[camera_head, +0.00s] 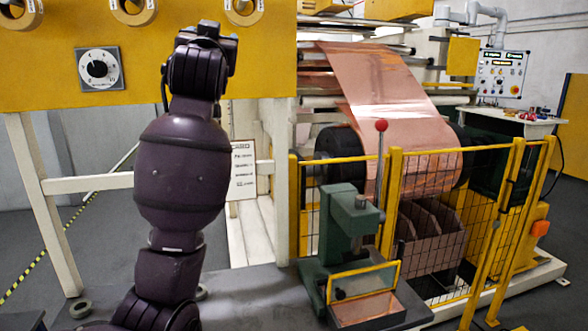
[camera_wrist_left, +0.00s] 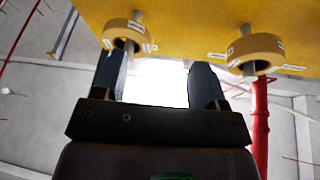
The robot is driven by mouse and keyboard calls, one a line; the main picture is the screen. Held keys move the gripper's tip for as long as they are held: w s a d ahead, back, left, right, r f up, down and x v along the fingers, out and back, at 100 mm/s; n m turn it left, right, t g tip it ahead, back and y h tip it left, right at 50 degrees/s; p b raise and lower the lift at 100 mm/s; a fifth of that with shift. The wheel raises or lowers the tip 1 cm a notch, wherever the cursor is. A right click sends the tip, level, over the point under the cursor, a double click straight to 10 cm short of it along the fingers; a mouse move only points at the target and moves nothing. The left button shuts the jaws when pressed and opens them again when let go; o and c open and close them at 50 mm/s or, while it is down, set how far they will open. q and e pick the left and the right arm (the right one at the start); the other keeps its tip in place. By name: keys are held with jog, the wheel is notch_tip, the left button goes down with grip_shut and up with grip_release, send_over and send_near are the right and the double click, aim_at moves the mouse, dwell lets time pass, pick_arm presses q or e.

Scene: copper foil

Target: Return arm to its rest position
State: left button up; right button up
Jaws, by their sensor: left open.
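My left arm (camera_head: 182,180) rises from the bottom of the head view, dark purple and nearly upright. Its gripper (camera_head: 208,32) is at the top, in front of the yellow panel (camera_head: 40,72). In the left wrist view my left gripper (camera_wrist_left: 157,75) has two dark fingers spread apart with nothing between them. One tape roll (camera_wrist_left: 125,32) shows just beyond the left finger, and another tape roll (camera_wrist_left: 256,50) is up to the right. I cannot tell whether the left finger touches the roll. My right gripper is not in view.
A dial (camera_head: 99,69) sits on the panel left of my arm. A green press (camera_head: 345,235) with a red-knobbed lever stands on the bench to the right. Behind it, a yellow mesh fence (camera_head: 480,175) guards the copper foil machine (camera_head: 385,85). A white post (camera_head: 278,180) stands close right.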

pick_arm(q)
jog(key=s+a+f+m+g+h, duration=0.1)
jog(key=s+a+f+h, duration=0.1)
jog(key=f, duration=1.2)
jog(key=s+a+f+m+g+h, duration=0.1)
jog(key=s+a+f, duration=0.15)
jog(key=f, duration=1.15)
jog(key=s+a+f+g+h, duration=0.1)
jog(key=s+f+h, duration=0.15)
jog(key=f, duration=1.15)
jog(key=s+a+f+g+y, duration=0.1)
jog(key=s+a+f+g, duration=0.2)
jog(key=s+f, duration=1.1)
jog(key=s+a+f+n+g+y, duration=0.1)
jog(key=s+a+f+g, duration=0.2)
jog(key=s+f, duration=1.2)
jog(key=shift+s+a+f+n+g+y, duration=0.2)
jog(key=shift+f+n+g+y, duration=0.15)
jog(key=shift+f+g, duration=0.25)
